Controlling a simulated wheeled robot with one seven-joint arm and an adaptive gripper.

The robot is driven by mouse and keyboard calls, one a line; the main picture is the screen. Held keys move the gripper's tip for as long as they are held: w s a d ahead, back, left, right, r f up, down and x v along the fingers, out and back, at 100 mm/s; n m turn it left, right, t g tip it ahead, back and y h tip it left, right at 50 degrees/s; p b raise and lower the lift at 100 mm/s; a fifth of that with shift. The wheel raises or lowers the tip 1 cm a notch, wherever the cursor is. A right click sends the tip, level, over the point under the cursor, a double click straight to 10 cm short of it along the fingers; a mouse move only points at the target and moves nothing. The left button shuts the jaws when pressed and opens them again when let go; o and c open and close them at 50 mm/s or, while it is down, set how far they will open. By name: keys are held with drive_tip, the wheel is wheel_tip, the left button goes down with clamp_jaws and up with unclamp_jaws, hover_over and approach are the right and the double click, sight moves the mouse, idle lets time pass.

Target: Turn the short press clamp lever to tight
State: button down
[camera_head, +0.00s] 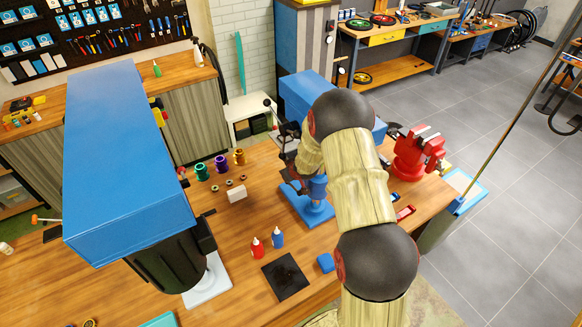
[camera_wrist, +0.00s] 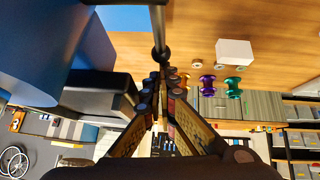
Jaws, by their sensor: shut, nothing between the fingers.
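The short blue press (camera_head: 303,92) stands at the middle of the bench, partly hidden behind my arm. Its blue base (camera_head: 300,207) shows below. In the wrist view, the press's blue body (camera_wrist: 30,50) fills the upper left. A grey lever with a dark ball end (camera_wrist: 160,54) hangs down from the top centre. My gripper (camera_wrist: 162,78) is shut and empty, its fingertips right by the ball end. I cannot tell whether they touch it. In the head view, my gripper is mostly hidden behind my arm and the press parts.
A tall blue press (camera_head: 130,150) stands at the left. A white block (camera_head: 237,194) and purple, green and gold spools (camera_head: 221,163) lie left of the short press. Red and blue bottles (camera_head: 258,248) stand in front. A red vise (camera_head: 418,152) is at the right.

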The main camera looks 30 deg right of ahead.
drive_tip(key=shift+f, duration=0.45)
drive_tip(key=shift+r, duration=0.1)
drive_tip(key=s+a+r+n+t+b, duration=0.2)
drive_tip(key=s+a+r+t+b, duration=0.1)
drive_tip(key=s+r, duration=0.7)
drive_tip(key=shift+w+d+f+p, duration=0.4)
drive_tip(key=shift+w+f, duration=0.9)
drive_tip(key=shift+f, duration=0.15)
drive_tip(key=shift+w+d+f+p, duration=0.35)
drive_tip(key=shift+w+f+p, duration=0.05)
drive_tip(key=shift+w+f, duration=1)
drive_tip(key=shift+w+d+f+p, duration=0.4)
drive_tip(key=shift+w+f, duration=0.85)
drive_tip(key=shift+f, duration=0.2)
